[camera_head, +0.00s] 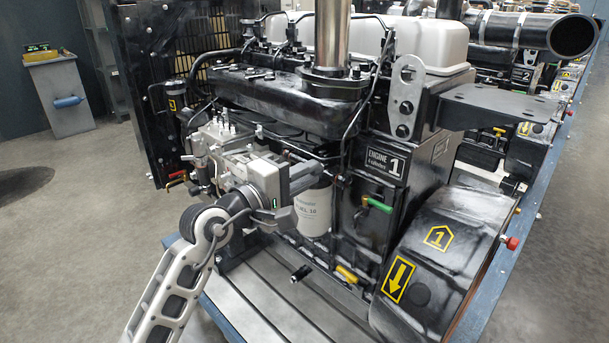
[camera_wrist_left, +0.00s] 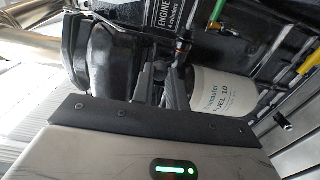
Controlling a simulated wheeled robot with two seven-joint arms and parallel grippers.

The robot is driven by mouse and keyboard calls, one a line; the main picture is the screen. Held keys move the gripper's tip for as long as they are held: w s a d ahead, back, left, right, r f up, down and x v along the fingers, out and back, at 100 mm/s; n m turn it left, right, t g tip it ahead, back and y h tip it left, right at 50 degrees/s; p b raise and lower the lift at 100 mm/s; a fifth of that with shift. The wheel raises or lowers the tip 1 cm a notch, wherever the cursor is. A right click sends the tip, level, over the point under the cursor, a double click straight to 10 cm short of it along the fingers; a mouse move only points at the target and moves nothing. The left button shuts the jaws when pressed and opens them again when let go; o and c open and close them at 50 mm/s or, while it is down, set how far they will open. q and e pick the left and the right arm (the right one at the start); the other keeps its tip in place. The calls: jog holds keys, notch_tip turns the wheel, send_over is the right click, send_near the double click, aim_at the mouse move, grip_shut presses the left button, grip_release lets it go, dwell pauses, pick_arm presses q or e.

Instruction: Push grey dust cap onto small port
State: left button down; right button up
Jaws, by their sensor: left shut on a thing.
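My left gripper (camera_head: 284,216) reaches in from the left and is in front of the engine, left of the white fuel filter (camera_head: 312,210). In the left wrist view its dark fingers (camera_wrist_left: 165,82) are close together, just left of the filter (camera_wrist_left: 222,92). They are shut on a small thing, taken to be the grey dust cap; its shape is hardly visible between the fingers. A dark stub with an orange-red ring (camera_wrist_left: 183,47) shows by the fingertips; I cannot tell whether it is the small port. My right gripper is not in view.
A green handle (camera_head: 378,205), a yellow handle (camera_head: 346,274) and a black knob (camera_head: 300,272) are near the filter. The black housing with a yellow arrow (camera_head: 420,265) stands at right. The blue-edged bench (camera_head: 225,310) is bare in front.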

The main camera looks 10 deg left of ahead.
pick_arm(q)
jog(key=shift+w+d, duration=0.1)
jog(key=c, duration=1.3)
grip_release()
jog(key=shift+c, duration=0.4)
jog(key=v, duration=0.7)
